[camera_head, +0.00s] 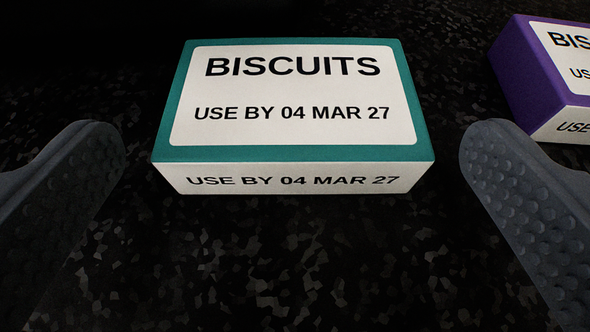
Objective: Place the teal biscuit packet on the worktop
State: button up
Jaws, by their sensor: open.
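The teal biscuit packet (292,153) lies flat on a dark speckled surface (270,255) in the middle of the head camera view. Its white label reads "BISCUITS" and "USE BY 04 MAR 27", and the date shows again on its near side. My gripper (292,140) is open, with one grey studded finger at the left and one at the right. The packet lies ahead between the fingers, with a visible gap on each side. Neither finger appears to touch it. I cannot tell from this view whether the speckled surface is the worktop.
A purple biscuit packet (525,78) lies on the same surface to the right, partly cut off by the picture edge. It is beyond my right finger. The surface in front of the teal packet is clear. The background is very dark.

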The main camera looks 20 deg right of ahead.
jog(key=v, duration=0.5)
jog(key=shift+p, duration=0.3)
jog(key=shift+s+a+r, duration=0.1)
jog(key=shift+s, duration=0.15)
